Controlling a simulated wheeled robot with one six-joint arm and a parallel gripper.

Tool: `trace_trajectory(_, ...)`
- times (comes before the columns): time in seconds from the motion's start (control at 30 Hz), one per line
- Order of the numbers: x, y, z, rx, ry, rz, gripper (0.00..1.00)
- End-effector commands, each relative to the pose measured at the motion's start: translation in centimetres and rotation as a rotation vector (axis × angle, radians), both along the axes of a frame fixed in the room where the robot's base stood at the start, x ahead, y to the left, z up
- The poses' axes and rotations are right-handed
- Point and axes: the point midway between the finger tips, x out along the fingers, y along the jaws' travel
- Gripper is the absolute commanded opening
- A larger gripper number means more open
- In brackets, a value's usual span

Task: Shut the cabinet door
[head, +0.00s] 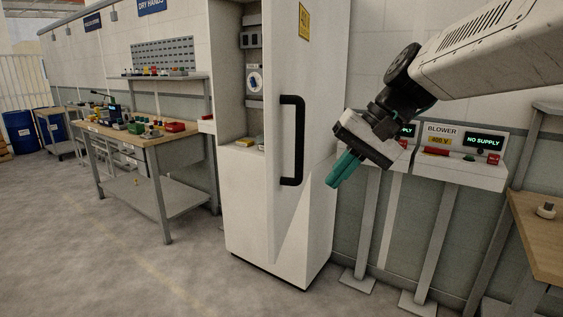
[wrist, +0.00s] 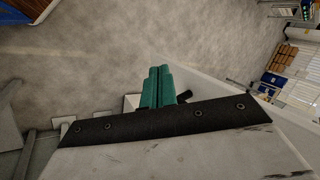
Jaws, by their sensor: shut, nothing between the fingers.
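The white cabinet (head: 270,255) stands in the middle of the head view. Its door (head: 312,60) is partly open, and shelves and electrical parts show inside to the left of it. A black bar handle (head: 292,140) runs upright on the door's face. My gripper (head: 336,182) is shut and empty, its teal fingers pointing down and left, to the right of the handle. I cannot tell whether it touches the door. In the wrist view the shut fingers (wrist: 158,70) are beside a pale panel edge, with a small dark piece just right of them.
A workbench (head: 150,140) with several small parts stands to the left. A blower control panel (head: 460,170) on legs is behind my arm at the right. A wooden table (head: 540,240) is at the far right edge. The grey floor (head: 120,260) at the front left is clear.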

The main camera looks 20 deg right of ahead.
Motion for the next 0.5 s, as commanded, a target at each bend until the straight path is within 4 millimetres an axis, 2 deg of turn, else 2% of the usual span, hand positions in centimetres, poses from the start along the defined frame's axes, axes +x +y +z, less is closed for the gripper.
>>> trace_trajectory(0.03,2.2,-1.6,1.1,0.062,-0.017,-0.051,0.00)
trace_trajectory(0.1,4.5,-3.1,2.5,0.132,-0.047,-0.097,0.00)
trace_trajectory(0.23,7.0,-4.9,4.1,0.210,-0.088,-0.146,0.00)
trace_trajectory(0.37,7.9,-4.9,4.1,0.232,-0.099,-0.157,0.00)
trace_trajectory(0.5,8.7,-3.4,2.7,0.233,-0.097,-0.152,0.00)
